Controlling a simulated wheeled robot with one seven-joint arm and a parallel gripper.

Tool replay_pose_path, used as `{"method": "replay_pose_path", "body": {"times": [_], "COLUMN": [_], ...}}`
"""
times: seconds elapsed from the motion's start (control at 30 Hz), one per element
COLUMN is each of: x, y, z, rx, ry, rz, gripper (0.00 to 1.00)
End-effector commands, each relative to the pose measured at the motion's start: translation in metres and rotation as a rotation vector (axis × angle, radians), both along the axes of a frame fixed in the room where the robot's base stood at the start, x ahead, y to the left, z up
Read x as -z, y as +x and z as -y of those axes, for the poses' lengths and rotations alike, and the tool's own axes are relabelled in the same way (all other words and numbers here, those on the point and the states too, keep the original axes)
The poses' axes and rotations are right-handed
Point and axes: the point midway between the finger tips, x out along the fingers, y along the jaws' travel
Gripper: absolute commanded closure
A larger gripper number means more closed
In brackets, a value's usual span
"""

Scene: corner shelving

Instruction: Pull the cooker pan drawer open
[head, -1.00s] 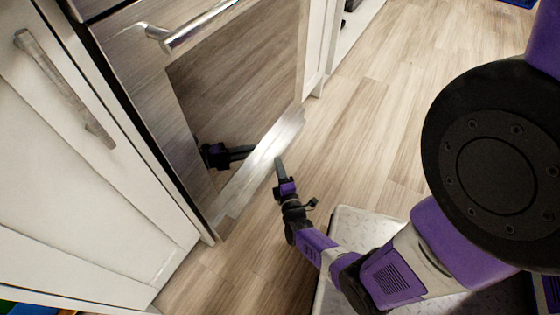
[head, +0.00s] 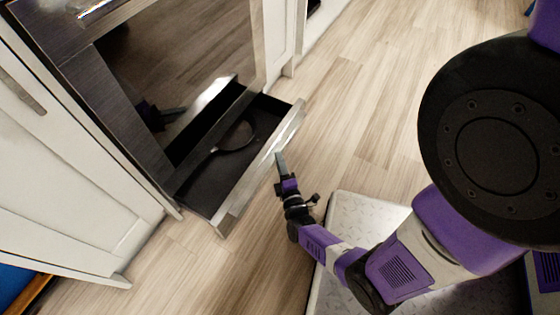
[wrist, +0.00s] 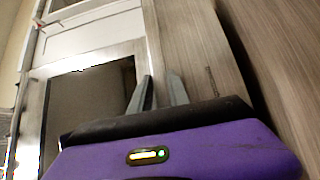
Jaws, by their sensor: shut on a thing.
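The cooker pan drawer (head: 262,139), with a silver front, is pulled well out from the bottom of the cooker (head: 150,80). A dark round pan (head: 237,135) with a long handle lies inside it. My gripper (head: 280,158) is at the outer face of the drawer front, near its middle, and is shut on the drawer front. The exact grip is too small to see. In the wrist view my two fingers (wrist: 157,92) point toward the cooker front; what is between them is unclear.
The oven door glass (head: 180,60) is above the drawer. White cupboards stand on both sides, the left one (head: 65,170) close to the drawer's side. The wooden floor (head: 345,110) to the right is clear.

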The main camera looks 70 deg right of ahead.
Motion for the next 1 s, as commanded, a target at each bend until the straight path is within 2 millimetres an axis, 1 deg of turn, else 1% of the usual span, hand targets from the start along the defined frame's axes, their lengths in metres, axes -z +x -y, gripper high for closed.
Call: {"method": "replay_pose_path", "body": {"times": [0.03,0.3,0.33,0.4,0.67,0.77,0.87,0.97,1.0], "x": [0.008,0.008,0.008,0.008,0.003,-0.002,-0.015,-0.032,-0.04], "y": [-0.003,-0.003,-0.002,-0.002,-0.001,-0.001,-0.001,-0.001,-0.001], "z": [-0.004,-0.004,-0.004,-0.004,-0.002,-0.001,-0.001,-0.002,-0.001], "rx": [-0.003,-0.003,-0.003,-0.003,-0.002,-0.002,-0.001,-0.001,-0.001], "ry": [0.016,0.016,0.016,0.015,0.008,0.007,0.005,0.005,0.005], "rz": [-0.014,-0.014,-0.014,-0.014,-0.007,-0.006,-0.005,-0.005,-0.004], "gripper": [1.0,1.0,0.75,0.61,0.6,0.6,0.6,0.6,0.6]}}
